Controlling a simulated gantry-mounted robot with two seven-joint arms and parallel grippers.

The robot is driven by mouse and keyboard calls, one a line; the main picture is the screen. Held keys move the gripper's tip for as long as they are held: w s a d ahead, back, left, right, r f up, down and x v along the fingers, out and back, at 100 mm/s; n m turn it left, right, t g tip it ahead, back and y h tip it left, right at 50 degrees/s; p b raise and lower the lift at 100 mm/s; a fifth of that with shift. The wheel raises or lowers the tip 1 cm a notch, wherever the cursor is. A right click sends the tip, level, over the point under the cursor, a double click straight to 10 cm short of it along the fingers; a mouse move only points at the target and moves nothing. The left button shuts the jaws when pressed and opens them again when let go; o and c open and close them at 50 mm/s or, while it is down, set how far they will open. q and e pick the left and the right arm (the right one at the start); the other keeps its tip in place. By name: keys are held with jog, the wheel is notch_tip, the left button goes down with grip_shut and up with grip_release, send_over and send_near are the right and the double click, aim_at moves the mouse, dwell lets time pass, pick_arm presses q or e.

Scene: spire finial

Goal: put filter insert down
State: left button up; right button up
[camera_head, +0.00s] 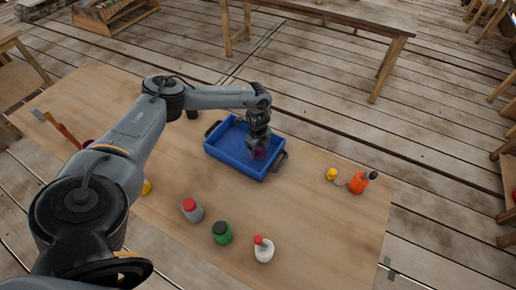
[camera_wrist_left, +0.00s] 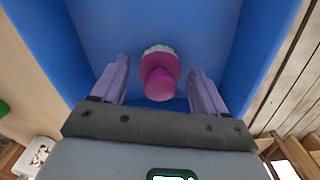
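The filter insert, which I take to be the magenta piece with a rounded knob and a pale ribbed rim (camera_wrist_left: 160,82), is in the blue tray (camera_wrist_left: 160,22), towards one wall. In the head view a bit of it shows as a dark purple spot (camera_head: 259,154) under my left gripper (camera_head: 257,147). In the left wrist view my left gripper (camera_wrist_left: 160,88) is open. Its two purple-grey fingers stand on either side of the piece, with a gap on both sides. My right gripper is not in view.
The blue tray (camera_head: 222,152) has raised walls and dark handles on the wooden table (camera_head: 325,215). A grey red-capped jar (camera_head: 192,210), a green jar (camera_head: 222,233), a white red-capped bottle (camera_head: 263,250) and an orange bottle (camera_head: 358,183) stand nearby. The right front of the table is clear.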

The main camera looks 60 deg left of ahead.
pick_arm(q)
jog(key=shift+r, duration=0.1)
notch_tip(320, 180, up, 12)
jog(key=p, duration=0.1)
dwell(0.7)
jog(key=shift+r, duration=0.1)
dwell(0.3)
